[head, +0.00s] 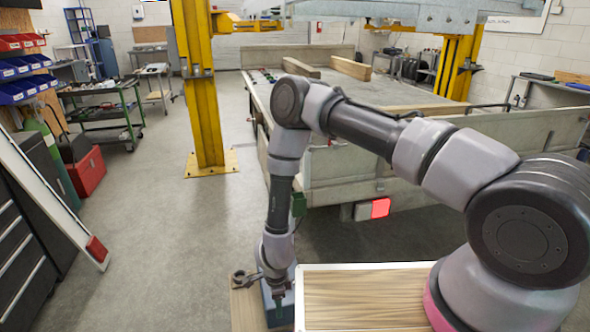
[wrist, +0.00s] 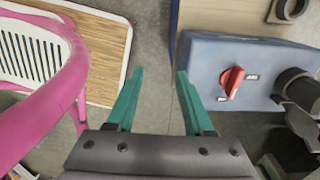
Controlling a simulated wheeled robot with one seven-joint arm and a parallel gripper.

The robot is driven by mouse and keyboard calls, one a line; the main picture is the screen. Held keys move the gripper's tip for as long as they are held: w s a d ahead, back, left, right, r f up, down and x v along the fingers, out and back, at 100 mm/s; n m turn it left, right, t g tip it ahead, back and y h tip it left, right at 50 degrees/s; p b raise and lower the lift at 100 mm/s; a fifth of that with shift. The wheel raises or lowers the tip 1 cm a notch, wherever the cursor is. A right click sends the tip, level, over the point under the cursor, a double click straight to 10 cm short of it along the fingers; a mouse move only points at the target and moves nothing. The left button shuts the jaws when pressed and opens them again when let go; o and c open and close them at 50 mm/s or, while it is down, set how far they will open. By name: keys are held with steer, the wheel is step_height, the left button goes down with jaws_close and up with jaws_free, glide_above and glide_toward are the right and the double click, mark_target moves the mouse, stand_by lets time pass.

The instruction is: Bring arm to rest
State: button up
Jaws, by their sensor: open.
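My arm reaches out over the wooden-topped surface (head: 360,297) and bends down at its front left. My gripper (wrist: 160,72) has two green fingers, spread apart with nothing between them. In the head view my gripper (head: 277,297) points down, close to a blue-grey box (head: 286,311). In the wrist view the box (wrist: 215,55) lies to the right of the fingers, with a red rotary switch (wrist: 231,82) and a black connector (wrist: 298,95) on it. The gap between the fingers shows grey floor. I cannot tell whether a finger touches the box.
A grey flatbed trailer (head: 340,170) stands beyond my arm, with wooden beams on it. A yellow lift post (head: 205,120) stands left of it. A white-edged panel (head: 55,200) and a tool cabinet (head: 22,265) line the left. The floor (head: 165,230) between is clear.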

steer(key=w+a+r+n+t+y, duration=0.1)
steer(key=w+r, duration=0.6)
steer(key=r, duration=0.4)
steer(key=w+a+r+n+t+y, duration=0.1)
steer(key=w+r+n+y, duration=0.1)
steer(key=w+r, duration=0.75)
steer(key=w+d+r+n+t+y, duration=0.1)
steer(key=d+r, duration=0.2)
steer(key=r, duration=0.8)
steer(key=w+d+r+n, duration=0.15)
steer(key=d+r, duration=0.25)
steer(key=r, duration=0.7)
steer(key=s+d+r+n+t, duration=0.15)
steer(key=s+d+r, duration=0.25)
steer(key=d+r, duration=0.45)
steer(key=s+d+r+n+t, duration=0.15)
steer(key=s+d+r, duration=0.3)
steer(key=r, duration=0.75)
steer(key=s+d+r+n+h, duration=0.1)
steer(key=s+d+r, duration=0.2)
steer(key=s+d, duration=0.3)
steer(key=s+d+r+n+t+h, duration=0.1)
steer(key=s+d+r+n, duration=0.1)
steer(key=s+d+r, duration=0.2)
steer(key=s+d, duration=0.2)
steer(key=s, duration=0.2)
steer(key=shift+s, duration=0.2)
steer(key=shift+d+r, duration=0.1)
